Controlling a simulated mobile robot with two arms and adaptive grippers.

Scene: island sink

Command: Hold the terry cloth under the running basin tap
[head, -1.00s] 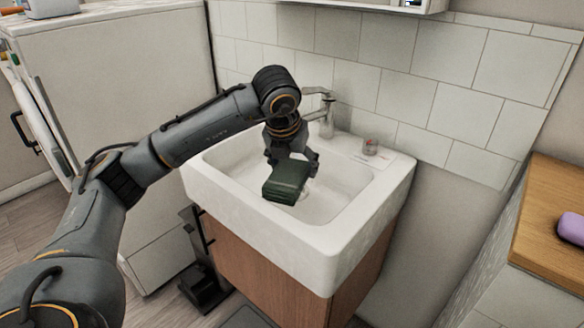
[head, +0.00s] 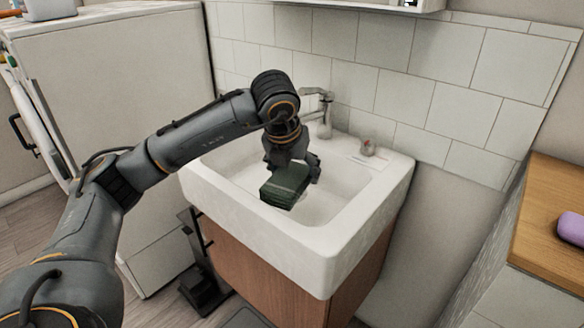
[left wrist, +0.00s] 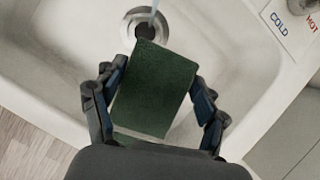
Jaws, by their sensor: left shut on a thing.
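The terry cloth (head: 284,186) is a dark green folded block, held over the basin (head: 338,232) of the white sink. My left gripper (head: 291,166) is shut on it, with a finger on each side in the left wrist view (left wrist: 158,78). The tap (head: 325,112) stands at the back of the sink, behind my gripper. I cannot tell whether the water touches the cloth. My right gripper is not in view.
COLD and HOT labels (left wrist: 280,22) show on the rim. A white cabinet (head: 120,75) stands at left. A wooden counter (head: 550,205) with a purple object (head: 572,228) is at right.

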